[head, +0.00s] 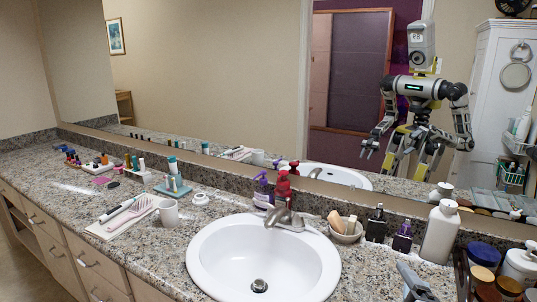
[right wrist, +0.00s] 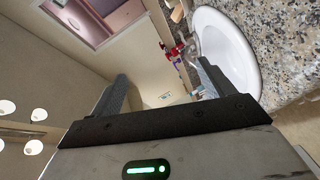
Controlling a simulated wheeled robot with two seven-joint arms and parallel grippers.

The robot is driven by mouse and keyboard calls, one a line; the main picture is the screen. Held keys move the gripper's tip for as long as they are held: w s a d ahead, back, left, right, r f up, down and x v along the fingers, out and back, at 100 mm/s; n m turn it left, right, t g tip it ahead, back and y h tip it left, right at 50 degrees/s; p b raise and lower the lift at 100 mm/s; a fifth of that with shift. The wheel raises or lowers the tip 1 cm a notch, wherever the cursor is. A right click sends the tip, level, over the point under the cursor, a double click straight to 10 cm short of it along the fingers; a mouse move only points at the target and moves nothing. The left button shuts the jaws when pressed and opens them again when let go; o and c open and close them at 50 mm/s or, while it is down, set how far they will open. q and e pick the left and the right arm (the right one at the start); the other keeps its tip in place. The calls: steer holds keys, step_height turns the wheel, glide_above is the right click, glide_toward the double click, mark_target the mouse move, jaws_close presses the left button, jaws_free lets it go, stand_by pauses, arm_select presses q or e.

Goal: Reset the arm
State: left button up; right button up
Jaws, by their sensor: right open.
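My right gripper (right wrist: 160,84) is open in the right wrist view, with its two dark fingers wide apart and nothing between them. In the head view a grey tip of my right arm (head: 415,283) shows at the bottom, over the counter near the white bottle. My left gripper does not show directly in either view.
The granite counter (head: 75,187) carries a white sink (head: 225,262), a red pump bottle (head: 283,187), a white mug (head: 168,212), a white bottle (head: 439,235) and several jars at the right. The sink also shows in the right wrist view (right wrist: 238,50).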

steer(key=s+a+f+m+g+y, duration=0.1)
steer(key=s+f+m+g, duration=0.55)
steer(key=s, duration=0.35)
steer(key=s+a+f+m+g, duration=0.1)
steer(key=s+f+m+g, duration=0.45)
steer(key=s+f, duration=0.4)
arm_select(q)
steer(key=b, duration=0.2)
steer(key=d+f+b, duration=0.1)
steer(key=b, duration=0.2)
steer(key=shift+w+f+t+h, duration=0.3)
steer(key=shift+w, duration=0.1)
arm_select(e)
steer(key=w+a+f+t+y, duration=0.3)
steer(key=w+a+f+t, duration=0.1)
steer(key=a+f+t, duration=0.2)
steer(key=shift+w+f+t+y, duration=0.3)
steer(key=shift+f+t+y, duration=0.1)
steer(key=shift+f, duration=0.1)
